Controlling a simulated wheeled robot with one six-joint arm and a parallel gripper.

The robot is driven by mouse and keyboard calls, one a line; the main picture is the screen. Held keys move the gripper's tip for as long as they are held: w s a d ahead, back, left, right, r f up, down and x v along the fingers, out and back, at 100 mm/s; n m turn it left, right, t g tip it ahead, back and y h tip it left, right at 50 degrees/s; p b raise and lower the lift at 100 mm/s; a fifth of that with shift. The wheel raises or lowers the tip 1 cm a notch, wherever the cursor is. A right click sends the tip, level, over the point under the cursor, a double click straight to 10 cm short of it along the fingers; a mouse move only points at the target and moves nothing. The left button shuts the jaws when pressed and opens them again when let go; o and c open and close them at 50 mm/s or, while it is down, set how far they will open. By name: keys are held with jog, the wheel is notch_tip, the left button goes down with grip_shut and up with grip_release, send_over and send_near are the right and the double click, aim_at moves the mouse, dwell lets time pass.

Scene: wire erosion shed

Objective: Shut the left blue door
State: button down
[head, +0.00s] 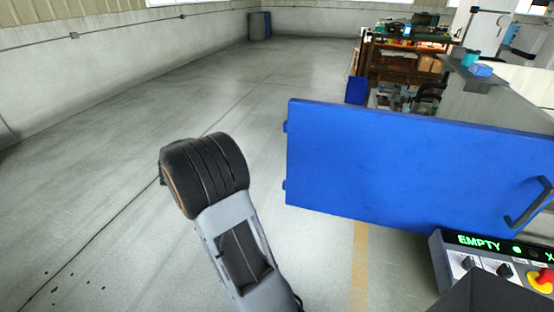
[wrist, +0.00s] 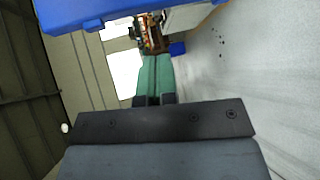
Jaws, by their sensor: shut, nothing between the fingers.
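A flat blue door (head: 400,160) stands upright on the right side of the head view. It has a dark bar handle (head: 527,203) near its right end and small blue tabs on its left edge. No second blue door shows, and how far this one stands open is hard to tell. A blue panel edge, likely the same door (wrist: 120,10), crosses the top left of the wrist view. My gripper (wrist: 154,60) shows in the wrist view with its green fingers together and empty, apart from the blue panel. In the head view my arm is left of the door; the fingers are hidden.
A control panel (head: 492,262) with a lit EMPTY display and a red knob (head: 544,277) sits below the door's right end. A shelf bench (head: 400,62) stands behind. The grey floor (head: 100,200) at left is clear.

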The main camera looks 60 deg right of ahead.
jog(key=s+d+g+h+p, duration=0.1)
jog(key=s+d, duration=0.5)
jog(key=d, duration=0.7)
jog(key=shift+s+d+f+m+h+p, duration=0.2)
jog(key=shift+f+m+h+p, duration=0.25)
jog(key=shift+h, duration=0.25)
jog(key=shift+f, duration=0.1)
